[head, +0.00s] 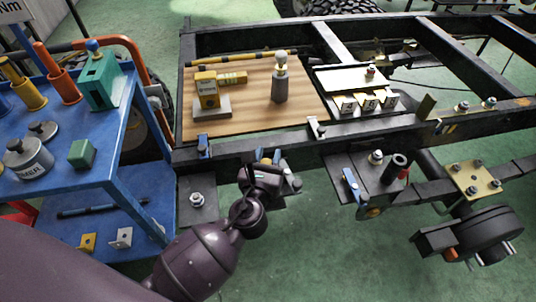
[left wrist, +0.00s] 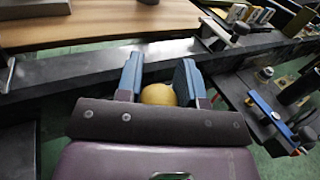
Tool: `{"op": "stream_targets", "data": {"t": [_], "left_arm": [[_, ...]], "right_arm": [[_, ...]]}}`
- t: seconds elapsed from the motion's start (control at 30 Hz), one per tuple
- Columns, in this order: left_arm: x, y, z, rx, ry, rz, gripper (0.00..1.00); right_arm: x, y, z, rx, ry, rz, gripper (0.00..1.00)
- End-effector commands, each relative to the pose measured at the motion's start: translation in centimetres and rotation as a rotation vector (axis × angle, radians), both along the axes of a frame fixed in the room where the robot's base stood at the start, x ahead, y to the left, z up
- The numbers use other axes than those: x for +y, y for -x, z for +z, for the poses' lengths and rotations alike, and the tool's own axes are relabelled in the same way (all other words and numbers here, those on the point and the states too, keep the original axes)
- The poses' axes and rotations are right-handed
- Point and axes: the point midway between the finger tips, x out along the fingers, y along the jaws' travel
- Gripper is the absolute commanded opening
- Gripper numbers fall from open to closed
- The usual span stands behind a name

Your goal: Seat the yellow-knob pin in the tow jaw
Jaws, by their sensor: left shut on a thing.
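My left gripper (head: 268,157) is at the outer side of the near chassis rail, in front of the wooden board. In the left wrist view its blue finger pads (left wrist: 160,82) are shut on the round yellow knob (left wrist: 158,95) of the pin. The pin's shank is hidden below the knob and behind the gripper. A grey metal bracket (head: 293,184) shows just right of the gripper at the rail; it may be the tow jaw, but the gripper covers most of it. I cannot tell whether the pin is in it. My right gripper is not in view.
The near rail (head: 240,148) runs beside the gripper. A bracket plate (head: 375,185) with a black tube and blue lever stands to the right. The board (head: 240,120) carries a grey bottle and yellow blocks. A blue cart (head: 115,190) stands at left.

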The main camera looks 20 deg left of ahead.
Motion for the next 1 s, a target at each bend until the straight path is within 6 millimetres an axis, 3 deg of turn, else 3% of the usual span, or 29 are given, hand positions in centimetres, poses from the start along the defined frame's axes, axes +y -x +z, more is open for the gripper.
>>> {"op": "stream_targets", "data": {"t": [1.0], "left_arm": [[0.0,0.0,-1.6,0.001,-0.001,0.0,0.11]], "right_arm": [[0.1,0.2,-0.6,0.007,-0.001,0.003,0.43]]}}
